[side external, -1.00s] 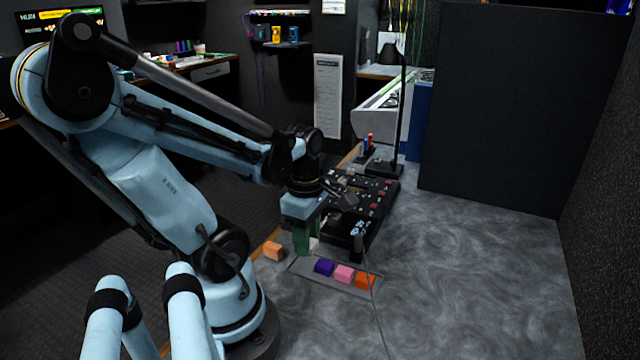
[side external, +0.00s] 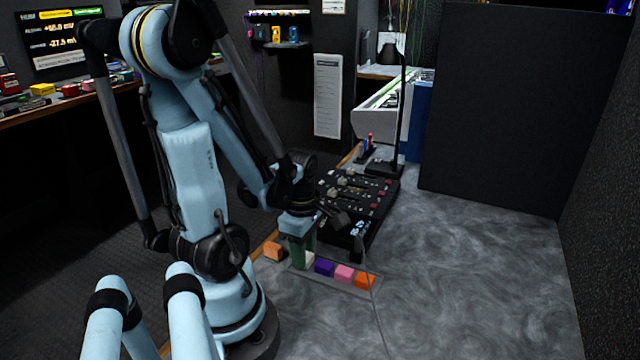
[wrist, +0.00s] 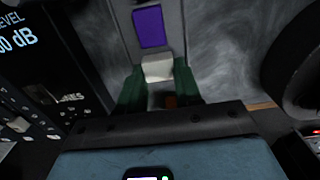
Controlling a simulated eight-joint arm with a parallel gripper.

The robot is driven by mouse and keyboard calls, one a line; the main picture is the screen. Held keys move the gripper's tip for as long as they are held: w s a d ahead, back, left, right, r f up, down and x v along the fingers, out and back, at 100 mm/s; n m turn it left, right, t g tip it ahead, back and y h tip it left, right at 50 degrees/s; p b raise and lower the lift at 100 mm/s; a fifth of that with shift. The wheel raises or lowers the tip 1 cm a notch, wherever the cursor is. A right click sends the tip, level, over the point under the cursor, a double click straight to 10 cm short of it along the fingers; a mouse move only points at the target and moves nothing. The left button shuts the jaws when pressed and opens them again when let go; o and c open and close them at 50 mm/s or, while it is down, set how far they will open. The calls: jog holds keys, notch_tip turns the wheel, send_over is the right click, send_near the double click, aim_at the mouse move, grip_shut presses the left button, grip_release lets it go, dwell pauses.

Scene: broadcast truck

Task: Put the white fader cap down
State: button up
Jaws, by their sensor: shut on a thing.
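The white fader cap (wrist: 157,68) is between the green fingers of my gripper (wrist: 158,75) in the wrist view. My gripper is shut on it. In the side external view my gripper (side external: 303,255) points down at the left end of a shallow grey tray (side external: 336,285), and a small part of the white cap (side external: 310,259) shows beside the fingers. The cap is low over or on the tray; I cannot tell whether it touches. A purple cap (side external: 324,267) sits in the tray close to the white one, followed by a pink cap (side external: 344,273) and an orange cap (side external: 365,281).
A light-orange block (side external: 273,251) lies outside the tray, left of my gripper. A black fader panel (side external: 357,195) stands behind the tray. A thin cable (side external: 374,310) runs over the grey surface in front. The swirled grey surface (side external: 470,270) to the right is clear.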

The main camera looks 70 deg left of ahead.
jog(key=shift+f, duration=0.15)
jog(key=o, duration=1)
jog(key=shift+r, duration=6.05)
jog(key=w+d+r+m+t, duration=0.1)
jog(key=w+d+m+t, duration=0.6)
jog(key=m, duration=2)
jog(key=shift+w+d, duration=2.85)
jog(key=shift+d, duration=0.4)
